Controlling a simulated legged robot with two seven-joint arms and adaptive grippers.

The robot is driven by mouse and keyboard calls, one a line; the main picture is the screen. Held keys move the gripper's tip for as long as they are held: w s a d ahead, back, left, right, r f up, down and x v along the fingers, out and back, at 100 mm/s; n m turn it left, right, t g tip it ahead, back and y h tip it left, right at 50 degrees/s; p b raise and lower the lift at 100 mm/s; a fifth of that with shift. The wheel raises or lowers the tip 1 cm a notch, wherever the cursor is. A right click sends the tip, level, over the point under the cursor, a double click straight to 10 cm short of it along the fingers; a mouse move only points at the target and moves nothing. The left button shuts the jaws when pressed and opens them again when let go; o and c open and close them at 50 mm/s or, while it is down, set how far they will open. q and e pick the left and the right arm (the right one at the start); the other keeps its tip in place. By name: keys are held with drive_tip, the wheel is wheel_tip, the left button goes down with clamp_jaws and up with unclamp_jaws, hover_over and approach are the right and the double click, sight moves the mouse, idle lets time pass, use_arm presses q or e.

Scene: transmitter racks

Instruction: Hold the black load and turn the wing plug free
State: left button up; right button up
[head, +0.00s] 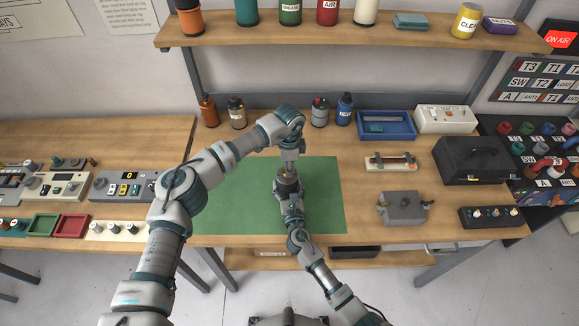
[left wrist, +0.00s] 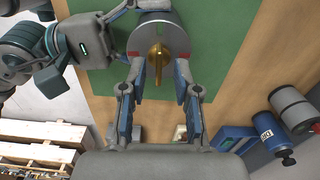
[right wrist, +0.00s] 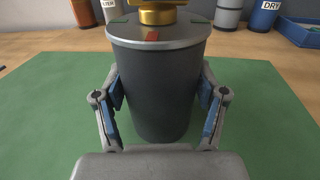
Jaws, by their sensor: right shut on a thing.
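The black load (right wrist: 158,90) is a dark cylinder with a silver top, upright over the green mat. It also shows in the head view (head: 288,184) and the left wrist view (left wrist: 151,17). The gold wing plug (left wrist: 156,64) sits in the middle of its top, and its lower part shows in the right wrist view (right wrist: 158,14). My right gripper (right wrist: 160,92) is shut around the load's sides. My left gripper (left wrist: 162,62) points down from above, open, one finger on each side of the wing plug with gaps. Coloured marks lie on the load's rim.
The green mat (head: 235,205) is otherwise clear. A blue tray (head: 386,126), a grey box with side fittings (head: 403,208) and a black case (head: 472,160) stand to the right. Bottles, including a blue one (head: 344,109), line the back. A shelf (head: 350,33) hangs above.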

use_arm(q)
wheel_tip(320, 180, up, 12)
drive_tip(key=shift+f, duration=0.2)
use_arm(e)
drive_tip(key=shift+d, duration=0.2)
use_arm(q)
drive_tip(key=shift+d, duration=0.1)
use_arm(e)
drive_tip(key=o, duration=1.6)
use_arm(q)
drive_tip(key=shift+w, duration=0.1)
